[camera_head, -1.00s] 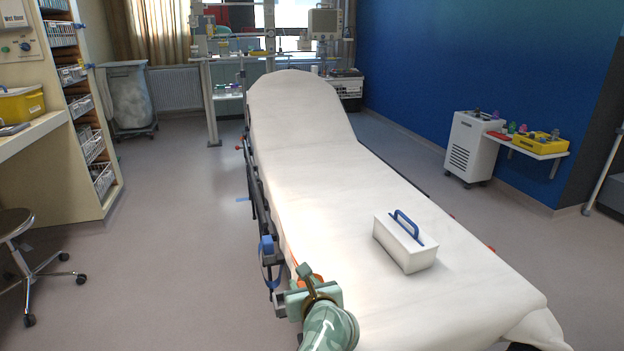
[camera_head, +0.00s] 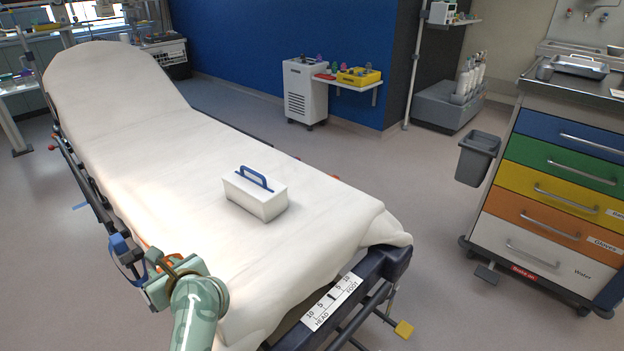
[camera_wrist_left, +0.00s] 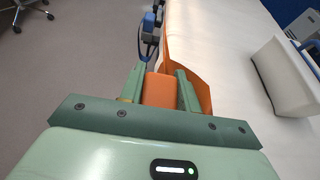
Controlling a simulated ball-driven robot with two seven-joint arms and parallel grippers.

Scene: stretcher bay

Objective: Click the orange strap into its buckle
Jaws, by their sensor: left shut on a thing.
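My left gripper (camera_head: 153,278) is at the near left edge of the stretcher. In the left wrist view its two fingers (camera_wrist_left: 160,88) are closed on an orange block-like end of the strap (camera_wrist_left: 159,90). A wider orange band (camera_wrist_left: 203,92) runs beside the right finger and up along the sheet's edge. In the head view only slivers of orange show behind the gripper. A blue fitting with a dark loop (camera_head: 119,244) is on the stretcher's side rail, just beyond the gripper. It also shows in the left wrist view (camera_wrist_left: 150,22), ahead of the fingers. I cannot tell whether it is the buckle.
A white box with a blue handle (camera_head: 256,197) stands on the sheet-covered stretcher (camera_head: 150,140), right of the gripper. A drawer cart (camera_head: 548,195) with a grey bin (camera_head: 478,158) stands at the right. The floor between stretcher and cart is clear.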

